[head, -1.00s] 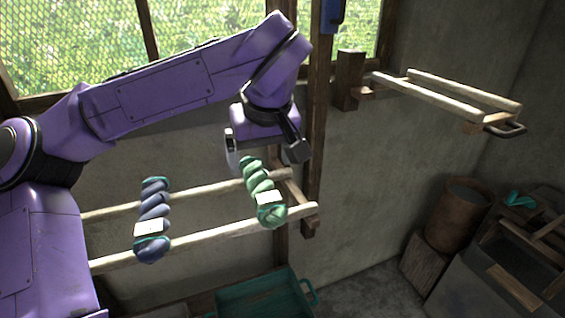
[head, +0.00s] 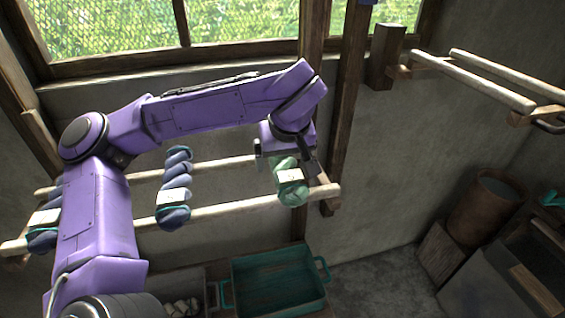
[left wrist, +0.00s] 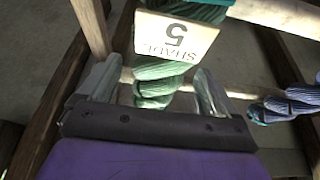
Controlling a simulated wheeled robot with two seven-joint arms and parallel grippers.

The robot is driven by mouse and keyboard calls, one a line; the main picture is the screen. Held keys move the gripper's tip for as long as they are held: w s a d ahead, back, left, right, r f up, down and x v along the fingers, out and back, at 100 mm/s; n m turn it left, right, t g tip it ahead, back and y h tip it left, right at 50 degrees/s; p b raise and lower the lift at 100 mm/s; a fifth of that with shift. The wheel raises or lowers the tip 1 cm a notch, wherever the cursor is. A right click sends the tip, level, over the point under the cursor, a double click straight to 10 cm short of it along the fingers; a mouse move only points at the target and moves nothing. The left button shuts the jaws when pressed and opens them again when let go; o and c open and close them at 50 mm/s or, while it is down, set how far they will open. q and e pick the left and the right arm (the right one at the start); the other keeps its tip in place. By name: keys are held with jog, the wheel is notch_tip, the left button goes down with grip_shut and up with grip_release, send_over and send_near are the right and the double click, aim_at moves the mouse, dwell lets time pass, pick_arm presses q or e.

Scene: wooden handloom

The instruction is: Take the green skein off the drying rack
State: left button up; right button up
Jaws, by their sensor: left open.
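The green skein (head: 292,195) hangs across the two pale rods of the drying rack (head: 243,207), near its right end. The top of the skein is hidden by the gripper in the head view. My right gripper is not in view.
A blue-grey skein (head: 175,182) hangs left of the green one, and another (head: 43,238) hangs at the far left. A teal crate (head: 278,282) stands below. An empty two-rod rack (head: 478,78) is on the wall at upper right. A wooden post (head: 347,110) stands close right.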

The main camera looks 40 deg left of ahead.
pick_arm(q)
jog(key=c, duration=1.2)
jog(key=shift+r, duration=0.1)
jog(key=shift+c, duration=0.2)
